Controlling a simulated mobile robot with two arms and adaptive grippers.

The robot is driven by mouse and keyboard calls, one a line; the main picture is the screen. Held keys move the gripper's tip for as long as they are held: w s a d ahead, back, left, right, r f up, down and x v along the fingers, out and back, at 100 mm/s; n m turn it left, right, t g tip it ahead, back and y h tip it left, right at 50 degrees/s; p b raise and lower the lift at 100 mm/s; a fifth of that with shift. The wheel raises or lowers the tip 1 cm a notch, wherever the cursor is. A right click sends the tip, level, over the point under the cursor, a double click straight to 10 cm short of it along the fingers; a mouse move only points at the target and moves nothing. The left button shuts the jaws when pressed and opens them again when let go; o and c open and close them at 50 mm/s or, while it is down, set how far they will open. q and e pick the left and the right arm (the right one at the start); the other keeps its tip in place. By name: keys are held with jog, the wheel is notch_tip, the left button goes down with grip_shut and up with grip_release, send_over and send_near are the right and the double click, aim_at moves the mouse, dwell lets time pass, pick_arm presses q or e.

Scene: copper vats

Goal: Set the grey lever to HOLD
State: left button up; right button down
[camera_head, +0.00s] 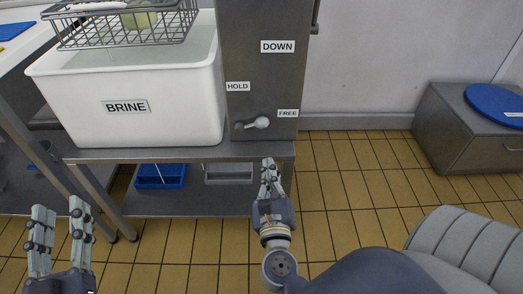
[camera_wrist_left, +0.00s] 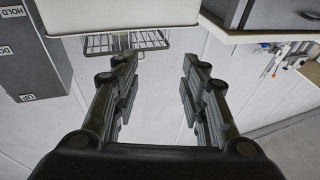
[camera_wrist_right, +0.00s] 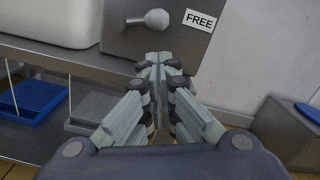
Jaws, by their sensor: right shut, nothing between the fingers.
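The grey lever (camera_head: 256,123) is on the front of a dark metal column (camera_head: 262,65), low down. The lever also shows at the top of the right wrist view (camera_wrist_right: 150,19). My right gripper (camera_head: 268,162) is shut and empty, just below the lever and apart from it. My left gripper (camera_head: 58,212) is open and empty at the lower left, far from the lever.
A white BRINE tub (camera_head: 150,125) stands on the metal bench left of the column, with a wire basket (camera_head: 125,32) above it. Blue (camera_head: 160,176) and grey trays sit on the lower shelf. A grey cabinet (camera_head: 470,130) is at right. The floor between is clear.

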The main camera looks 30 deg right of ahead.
aim_at(256, 125)
jog(key=shift+w+d, duration=0.1)
jog(key=x, duration=0.8)
jog(key=shift+w+d, duration=0.15)
jog(key=shift+w, duration=0.25)
jog(key=shift+w+d, duration=0.3)
jog(key=shift+w, duration=0.15)
pick_arm(q)
jog(key=shift+w+f+g, duration=0.2)
jog(key=shift+f+g, duration=0.3)
jog(key=shift+f, duration=0.3)
jog(key=shift+f+p, duration=0.1)
jog(key=shift+p, duration=0.25)
